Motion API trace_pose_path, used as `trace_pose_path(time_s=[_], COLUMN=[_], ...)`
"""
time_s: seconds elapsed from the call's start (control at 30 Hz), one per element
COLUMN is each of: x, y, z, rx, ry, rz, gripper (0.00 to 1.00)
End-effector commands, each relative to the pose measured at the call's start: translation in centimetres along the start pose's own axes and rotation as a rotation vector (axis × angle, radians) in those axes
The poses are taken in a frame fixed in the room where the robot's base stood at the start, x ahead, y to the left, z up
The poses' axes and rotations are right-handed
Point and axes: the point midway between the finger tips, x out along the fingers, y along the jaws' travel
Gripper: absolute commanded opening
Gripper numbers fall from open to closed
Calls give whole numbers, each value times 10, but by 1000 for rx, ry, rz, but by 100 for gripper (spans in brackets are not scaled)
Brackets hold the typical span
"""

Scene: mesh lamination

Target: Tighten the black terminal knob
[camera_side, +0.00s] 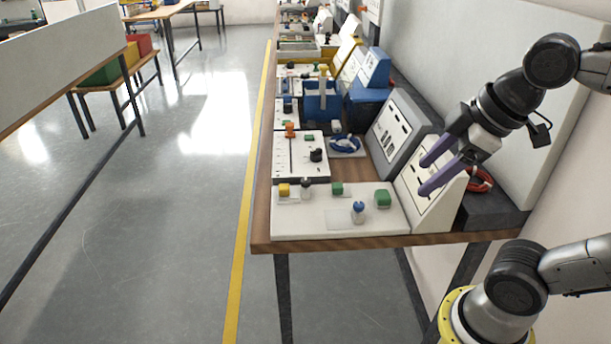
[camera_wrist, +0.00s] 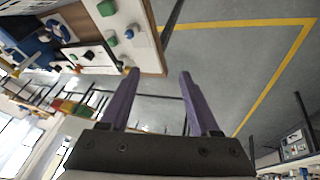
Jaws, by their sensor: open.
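A black knob (camera_side: 316,155) stands on a white panel (camera_side: 292,172) on the bench in the side view. A small dark knob, likely the same one, shows on the panel in the wrist view (camera_wrist: 88,55). A grey-black knob (camera_side: 305,184) stands on the nearer white board (camera_side: 300,222); I cannot tell which of the two is the terminal knob. My gripper (camera_side: 424,176) is open and empty, its purple fingers apart, to the right of both knobs and before a sloped white panel. In the wrist view my gripper (camera_wrist: 159,72) has nothing between its fingers.
Sloped grey (camera_side: 398,125) and white consoles stand along the wall side. A blue box (camera_side: 322,105) stands farther back.

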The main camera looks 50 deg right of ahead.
Motion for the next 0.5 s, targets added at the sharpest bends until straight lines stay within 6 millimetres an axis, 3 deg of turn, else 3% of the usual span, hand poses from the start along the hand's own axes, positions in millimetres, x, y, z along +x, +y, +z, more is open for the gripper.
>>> trace_pose_path(time_s=[0.13,0.27,0.5], x=[-14,-15,12], y=[27,52,102], z=[-43,-81,-146], rx=[-237,-431,-723], ry=[-31,-67,-131], rz=[-16,-46,-131], gripper=[63,63,63])
